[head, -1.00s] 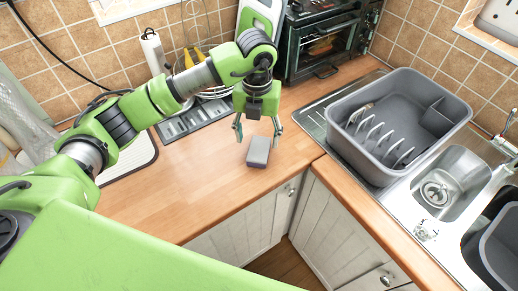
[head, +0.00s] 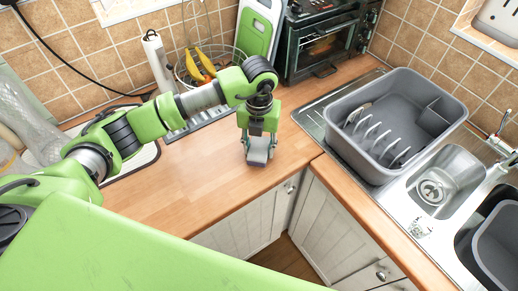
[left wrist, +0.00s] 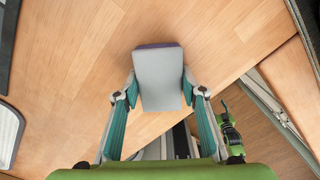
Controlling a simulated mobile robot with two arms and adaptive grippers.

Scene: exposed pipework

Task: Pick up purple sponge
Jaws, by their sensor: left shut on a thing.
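The sponge (left wrist: 158,80) shows in the left wrist view as a pale grey block with a thin purple edge at its far end. My left gripper (head: 258,158) is at the wooden counter near its front corner, pointing down. In the left wrist view its two teal-padded fingers lie against the left and right sides of the sponge, shut on it. In the head view the fingers hide most of the sponge. I cannot tell whether the sponge still touches the counter.
The wooden counter (head: 200,185) is clear to the left of the gripper. A toaster oven (head: 322,45) and a wire basket with bananas (head: 205,62) stand behind. A grey dish rack (head: 405,120) sits by the steel sink (head: 450,175) to the right.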

